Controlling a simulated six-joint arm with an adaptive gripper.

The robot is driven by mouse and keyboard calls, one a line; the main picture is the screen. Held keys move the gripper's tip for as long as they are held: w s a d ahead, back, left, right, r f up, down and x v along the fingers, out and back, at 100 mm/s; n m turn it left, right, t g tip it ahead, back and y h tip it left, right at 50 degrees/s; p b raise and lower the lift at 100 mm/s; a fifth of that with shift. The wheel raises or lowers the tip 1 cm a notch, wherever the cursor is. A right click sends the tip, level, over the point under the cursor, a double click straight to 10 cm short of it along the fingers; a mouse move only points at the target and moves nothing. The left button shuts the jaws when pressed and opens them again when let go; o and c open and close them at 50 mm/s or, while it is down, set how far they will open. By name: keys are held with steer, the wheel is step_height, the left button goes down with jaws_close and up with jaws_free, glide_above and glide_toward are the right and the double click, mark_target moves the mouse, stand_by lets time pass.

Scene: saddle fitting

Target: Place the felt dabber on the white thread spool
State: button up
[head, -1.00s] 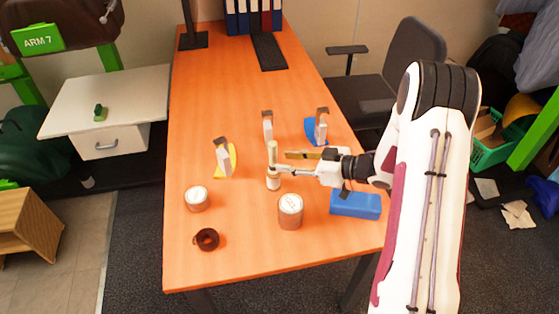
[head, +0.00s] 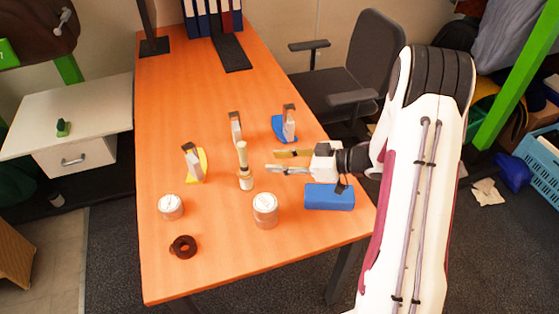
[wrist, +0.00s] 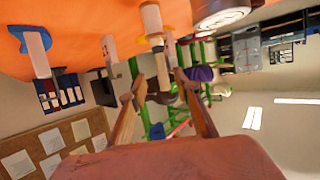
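The felt dabber (head: 242,153) stands upright in the middle of the table, its pale handle pointing up. Below it is a small whitish cylinder (head: 246,183), which appears to be the white thread spool; the exact contact between them is too small to tell. My gripper (head: 272,161) is open and empty just right of the dabber, its two fingers apart and pointing left towards it. In the wrist view, the dabber (wrist: 162,66) shows beyond the open fingertips, and the pale spool (wrist: 151,17) is at the top against the orange table.
Two white-topped round tins (head: 171,206) (head: 265,210) and a dark brown ring (head: 183,246) stand at the front. A blue block (head: 329,197) lies below my gripper. Upright pieces with yellow (head: 202,163) and blue (head: 280,128) bases stand behind. The table's far half is mostly clear.

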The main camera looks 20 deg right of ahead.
steer(key=w+d+r+m+t+h, duration=0.1)
steer(key=w+d+r+h, duration=0.15)
steer(key=r+h, duration=0.2)
steer(key=w+d+r+m+t+h, duration=0.1)
steer(key=w+d+r+h, duration=0.15)
steer(key=r, duration=0.35)
steer(key=s+d+r+m+h, duration=0.2)
steer(key=s+r+m+h, duration=0.2)
steer(key=s+r+h, duration=0.45)
steer(key=s+a+m+g+y, duration=0.1)
steer(key=s+a, duration=0.3)
steer(key=s, duration=0.5)
steer(key=s+a+m+g+y, duration=0.1)
steer(key=s+a, duration=0.3)
steer(key=s, duration=0.5)
steer(key=s+a+r+m+g+y, duration=0.1)
steer(key=s+a+m+g+y, duration=0.1)
steer(key=s, duration=0.8)
steer(key=shift+a+g+y, duration=0.35)
steer(key=shift+a+g, duration=0.25)
steer(key=shift+a, duration=0.3)
